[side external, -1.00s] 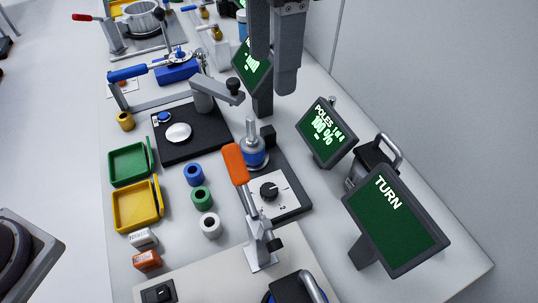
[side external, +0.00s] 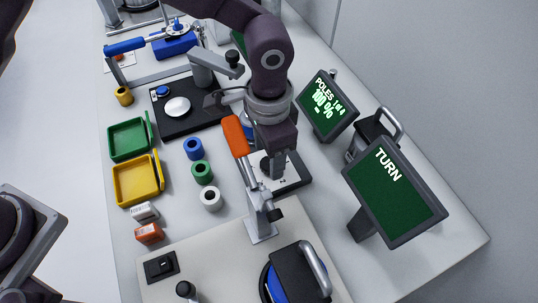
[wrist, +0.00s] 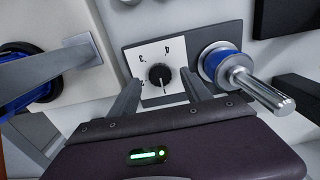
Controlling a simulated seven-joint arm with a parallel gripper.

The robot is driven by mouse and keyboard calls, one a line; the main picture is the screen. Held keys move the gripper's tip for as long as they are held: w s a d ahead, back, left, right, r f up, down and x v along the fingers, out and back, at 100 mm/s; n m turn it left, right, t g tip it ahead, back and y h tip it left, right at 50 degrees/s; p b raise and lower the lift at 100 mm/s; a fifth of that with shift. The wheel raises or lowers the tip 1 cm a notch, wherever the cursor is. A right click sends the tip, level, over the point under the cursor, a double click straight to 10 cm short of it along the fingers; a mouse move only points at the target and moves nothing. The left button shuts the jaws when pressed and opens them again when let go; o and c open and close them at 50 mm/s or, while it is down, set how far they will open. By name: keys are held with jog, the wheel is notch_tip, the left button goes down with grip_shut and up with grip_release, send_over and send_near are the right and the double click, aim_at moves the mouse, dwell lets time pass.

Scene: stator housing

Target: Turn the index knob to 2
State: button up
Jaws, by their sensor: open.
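The index knob (wrist: 159,73) is a small black knob on a white square dial plate (wrist: 150,52) with printed numbers, of which 3 and 4 read clearly. A light pointer mark on the knob faces the lower part of the dial in the wrist view; I cannot tell exactly which number it meets. My gripper (wrist: 162,82) is open, with one finger on each side of the knob; contact is not clear. In the side view my gripper (side external: 277,163) is low over the dial plate (side external: 291,182) and hides most of the knob.
A stator on a blue spool with a metal shaft (wrist: 262,90) stands close right of the dial in the wrist view. An orange-handled clamp (side external: 235,137) stands close beside my gripper in the side view. Screens read "POLES 1 of 4 100 %" (side external: 327,106) and "TURN" (side external: 395,190).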

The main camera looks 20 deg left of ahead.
jog(key=shift+f, duration=0.9)
jog(key=shift+c, duration=0.5)
grip_shut()
